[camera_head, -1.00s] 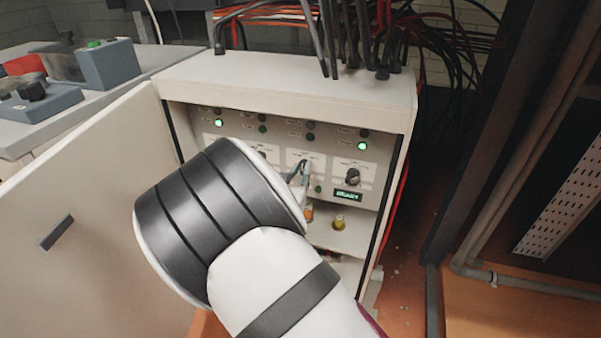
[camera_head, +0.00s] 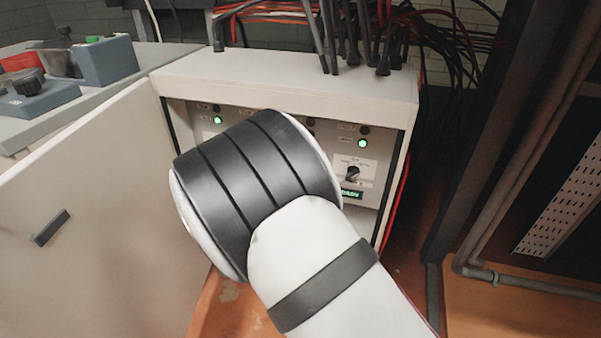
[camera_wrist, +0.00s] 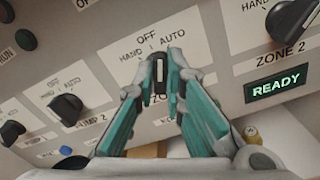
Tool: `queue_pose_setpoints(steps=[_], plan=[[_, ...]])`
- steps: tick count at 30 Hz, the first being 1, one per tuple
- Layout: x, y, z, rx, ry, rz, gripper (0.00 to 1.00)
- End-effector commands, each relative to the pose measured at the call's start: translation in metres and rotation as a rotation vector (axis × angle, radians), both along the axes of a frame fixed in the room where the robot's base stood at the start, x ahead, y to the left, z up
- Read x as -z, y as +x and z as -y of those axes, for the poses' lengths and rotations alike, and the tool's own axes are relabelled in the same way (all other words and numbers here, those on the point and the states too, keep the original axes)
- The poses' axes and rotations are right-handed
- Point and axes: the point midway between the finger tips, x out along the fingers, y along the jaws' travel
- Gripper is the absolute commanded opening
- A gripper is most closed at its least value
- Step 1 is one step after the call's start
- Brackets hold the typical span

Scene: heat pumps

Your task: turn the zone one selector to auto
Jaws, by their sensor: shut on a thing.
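In the wrist view, a dark selector knob (camera_wrist: 159,76) with a pale pointer line sits under a label plate (camera_wrist: 150,45) reading OFF, HAND and AUTO. My gripper (camera_wrist: 160,82), with teal and grey fingers, is shut on this knob from both sides. In the head view my wrist hides the fingers and the knob.
The ZONE 2 knob (camera_wrist: 290,18) and the green READY display (camera_wrist: 276,85) are close on the right. The PUMP 2 knob (camera_wrist: 66,109) is at left. The cabinet's open door (camera_head: 90,210) stands left of my arm. Cables (camera_head: 350,35) rise from the cabinet top.

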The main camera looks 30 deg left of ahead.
Motion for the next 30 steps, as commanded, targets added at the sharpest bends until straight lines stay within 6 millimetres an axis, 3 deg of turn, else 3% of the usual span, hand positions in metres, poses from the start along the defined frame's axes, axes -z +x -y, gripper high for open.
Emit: queue_pose_setpoints(steps=[15,30], plan=[[0.0024,0.0001,0.0015,0.001,0.318,-0.077,0.00],[0.0014,0.0000,0.0014,0.001,0.373,-0.091,0.00]])
